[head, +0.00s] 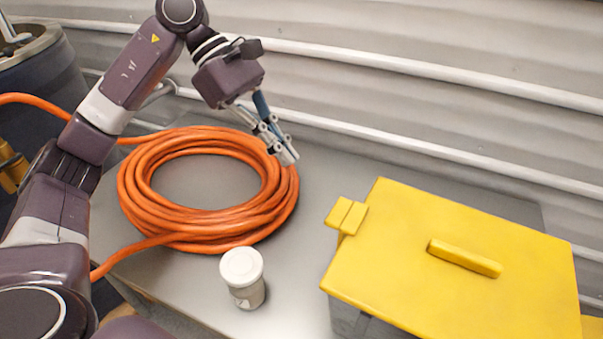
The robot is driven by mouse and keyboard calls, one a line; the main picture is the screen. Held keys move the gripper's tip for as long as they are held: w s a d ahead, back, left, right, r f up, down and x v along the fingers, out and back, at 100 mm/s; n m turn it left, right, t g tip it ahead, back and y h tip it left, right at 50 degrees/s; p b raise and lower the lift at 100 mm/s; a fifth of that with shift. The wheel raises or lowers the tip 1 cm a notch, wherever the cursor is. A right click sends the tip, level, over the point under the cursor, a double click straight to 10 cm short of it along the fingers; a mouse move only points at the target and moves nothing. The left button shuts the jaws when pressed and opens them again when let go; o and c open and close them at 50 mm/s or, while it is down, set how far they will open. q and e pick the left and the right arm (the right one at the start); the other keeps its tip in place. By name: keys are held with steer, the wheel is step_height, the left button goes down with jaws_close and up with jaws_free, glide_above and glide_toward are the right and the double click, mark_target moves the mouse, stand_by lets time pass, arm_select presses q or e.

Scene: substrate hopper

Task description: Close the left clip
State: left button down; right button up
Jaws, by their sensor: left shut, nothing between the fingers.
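A yellow lid (450,255) with a raised handle bar (465,258) covers the hopper at the right. A yellow clip (346,215) sticks out at the lid's left edge; whether it is latched cannot be told from this angle. My left gripper (287,156) is shut and empty. It is above the far right part of the orange hose coil, to the left of the clip and farther back, apart from it. My right gripper is not in view.
A coil of orange hose (140,195) lies on the grey table (310,190) at the left. A small white-capped jar (242,277) stands in front of it. A ribbed wall (420,60) runs behind. Bare table lies between coil and hopper.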

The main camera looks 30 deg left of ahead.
arm_select(q)
steer(key=shift+v, duration=1.55)
